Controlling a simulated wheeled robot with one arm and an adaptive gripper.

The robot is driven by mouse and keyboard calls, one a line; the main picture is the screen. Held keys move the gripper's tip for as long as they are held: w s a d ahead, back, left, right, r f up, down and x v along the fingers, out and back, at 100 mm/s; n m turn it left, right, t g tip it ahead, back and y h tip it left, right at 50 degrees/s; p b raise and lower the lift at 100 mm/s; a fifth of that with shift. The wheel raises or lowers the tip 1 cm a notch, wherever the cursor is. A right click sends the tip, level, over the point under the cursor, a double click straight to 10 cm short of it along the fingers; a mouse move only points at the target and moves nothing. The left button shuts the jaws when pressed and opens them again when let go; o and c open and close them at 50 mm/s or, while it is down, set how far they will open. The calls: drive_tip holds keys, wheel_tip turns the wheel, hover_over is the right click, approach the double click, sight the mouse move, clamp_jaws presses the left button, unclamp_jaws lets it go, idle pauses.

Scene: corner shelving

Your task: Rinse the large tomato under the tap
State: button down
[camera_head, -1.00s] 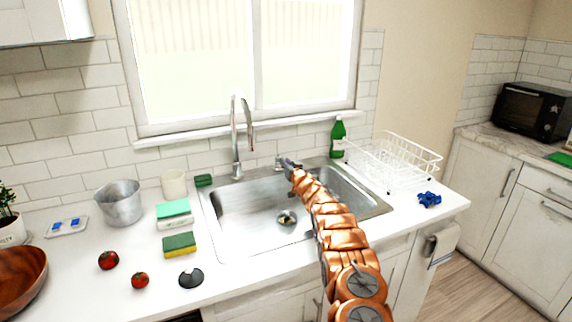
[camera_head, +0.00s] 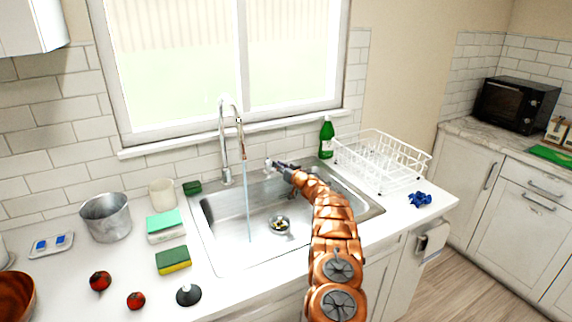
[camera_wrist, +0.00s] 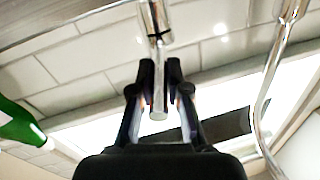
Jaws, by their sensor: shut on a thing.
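Two red tomatoes lie on the counter left of the sink; the larger tomato (camera_head: 100,281) is further left than the smaller tomato (camera_head: 136,301). The tall chrome tap (camera_head: 225,140) stands behind the sink (camera_head: 215,222), and a thin stream of water (camera_head: 247,205) falls from its spout into the basin. My gripper (camera_head: 272,164) is at the back rim of the sink, right of the tap. In the wrist view, my gripper (camera_wrist: 160,70) is shut on the chrome tap handle (camera_wrist: 158,105), which shows between its fingers.
A green bottle (camera_head: 326,138) and a white dish rack (camera_head: 400,150) stand right of the sink. Sponges (camera_head: 173,261), a metal pot (camera_head: 105,220), a cup (camera_head: 162,193), a dark stopper (camera_head: 188,296) and a wooden bowl (camera_head: 15,297) are on the left counter.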

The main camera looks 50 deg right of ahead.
drive_tip(key=shift+r, duration=0.1)
idle(0.3)
drive_tip(key=c, duration=1.2)
unclamp_jaws()
drive_tip(key=shift+s, duration=0.1)
drive_tip(key=shift+s, duration=0.1)
drive_tip(key=shift+s, duration=0.6)
drive_tip(key=shift+s+a, duration=0.2)
drive_tip(key=shift+s, duration=1.1)
drive_tip(key=shift+s+a, duration=0.2)
drive_tip(key=shift+s, duration=1.1)
drive_tip(key=shift+s+a, duration=0.25)
drive_tip(key=shift+s, duration=1.1)
drive_tip(key=shift+s+a, duration=0.2)
drive_tip(key=shift+s, duration=1.1)
